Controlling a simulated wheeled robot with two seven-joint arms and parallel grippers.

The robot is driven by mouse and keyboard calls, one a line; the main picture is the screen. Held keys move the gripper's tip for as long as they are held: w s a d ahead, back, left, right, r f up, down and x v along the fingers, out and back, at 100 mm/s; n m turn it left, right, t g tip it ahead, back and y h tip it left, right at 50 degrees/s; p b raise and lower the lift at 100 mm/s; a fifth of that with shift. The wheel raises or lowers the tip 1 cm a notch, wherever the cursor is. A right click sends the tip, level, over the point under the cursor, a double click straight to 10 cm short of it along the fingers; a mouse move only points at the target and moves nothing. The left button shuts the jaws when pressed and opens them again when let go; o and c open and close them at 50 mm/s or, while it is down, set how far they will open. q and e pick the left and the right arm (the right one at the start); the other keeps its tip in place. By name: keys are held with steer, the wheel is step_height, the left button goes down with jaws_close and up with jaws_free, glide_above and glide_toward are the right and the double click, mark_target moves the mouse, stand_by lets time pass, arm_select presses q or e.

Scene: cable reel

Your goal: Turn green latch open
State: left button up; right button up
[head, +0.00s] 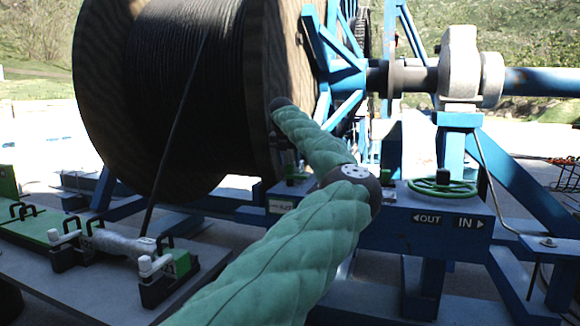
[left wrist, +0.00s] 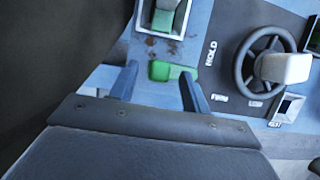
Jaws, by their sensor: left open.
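A small green latch (left wrist: 172,71) sits on the blue-grey panel in the left wrist view, beside the word HOLD. My left gripper (left wrist: 159,72) is open and empty, with one blue finger on each side of the latch. I cannot tell how far the fingertips are from the panel. In the head view my green-sleeved left arm reaches to the panel by the reel, and the gripper itself is mostly hidden there. My right gripper is in neither view.
A green-and-white part (left wrist: 165,20) sits in a framed recess above the latch. A dark handwheel (left wrist: 262,70) is to the right. The large cable reel (head: 180,90) stands close to my arm. A green handwheel (head: 442,187) is above the OUT/IN label.

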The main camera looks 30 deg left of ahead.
arm_select(q)
steer(key=v, duration=0.5)
stand_by(0.3)
